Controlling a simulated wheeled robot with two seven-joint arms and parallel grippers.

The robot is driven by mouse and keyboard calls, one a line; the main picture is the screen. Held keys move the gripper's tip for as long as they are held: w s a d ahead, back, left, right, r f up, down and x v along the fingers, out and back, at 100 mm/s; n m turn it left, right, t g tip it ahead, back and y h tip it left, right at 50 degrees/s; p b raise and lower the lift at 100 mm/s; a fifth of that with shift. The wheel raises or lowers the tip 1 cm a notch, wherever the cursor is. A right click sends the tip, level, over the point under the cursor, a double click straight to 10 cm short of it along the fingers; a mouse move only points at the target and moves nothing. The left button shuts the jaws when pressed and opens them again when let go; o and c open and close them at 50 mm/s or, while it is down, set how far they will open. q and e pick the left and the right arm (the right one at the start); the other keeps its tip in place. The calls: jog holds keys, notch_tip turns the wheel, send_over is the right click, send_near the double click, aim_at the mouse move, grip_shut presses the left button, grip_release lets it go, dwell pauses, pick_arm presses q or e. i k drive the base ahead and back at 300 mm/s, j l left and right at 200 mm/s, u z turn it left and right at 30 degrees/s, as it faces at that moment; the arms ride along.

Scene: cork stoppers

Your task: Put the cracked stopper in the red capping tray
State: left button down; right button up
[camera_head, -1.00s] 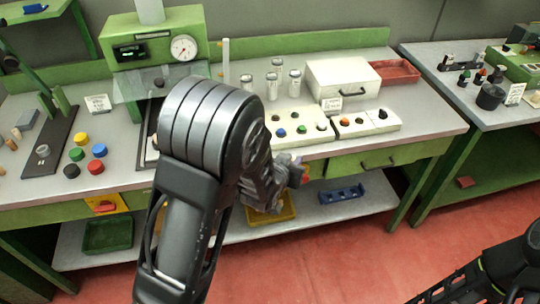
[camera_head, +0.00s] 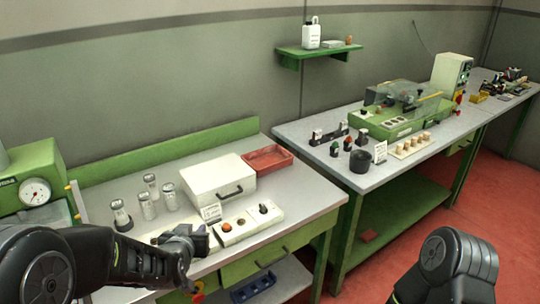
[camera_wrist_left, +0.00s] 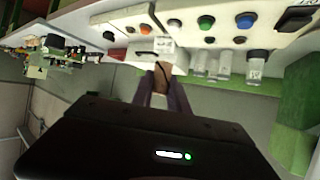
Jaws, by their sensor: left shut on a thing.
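The red tray (camera_head: 270,171) lies on the near bench at its back right, beside a white box, and looks empty. My left gripper (camera_head: 207,239) is over the front part of that bench, by the white button panel, to the left of and nearer than the tray. In the left wrist view its fingers (camera_wrist_left: 161,88) are shut on a small tan piece (camera_wrist_left: 160,78), mostly hidden between them. I cannot make out a crack on it. Several pale cork stoppers (camera_head: 411,146) stand in a rack on the far bench. My right gripper is out of view; only part of its arm shows.
The white box (camera_head: 218,187) stands between my left gripper and the tray. Several glass jars (camera_head: 150,186) stand to its left. The button panel (camera_head: 247,222) and a small card (camera_head: 211,213) are in front. A far bench (camera_head: 320,160) carries a green machine.

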aim_at(262, 165)
jog(key=i+l, duration=0.2)
jog(key=i+l+u, duration=0.1)
jog(key=l, duration=0.35)
jog(key=i+l, duration=0.3)
jog(key=i+l+u, duration=0.1)
jog(key=l, duration=0.25)
jog(key=i+l, duration=0.5)
jog(key=l, duration=0.2)
jog(key=i+l+u, duration=0.1)
jog(key=l, duration=0.25)
jog(key=i+l+u, duration=0.2)
jog(key=i+l, duration=0.75)
jog(key=i, duration=0.05)
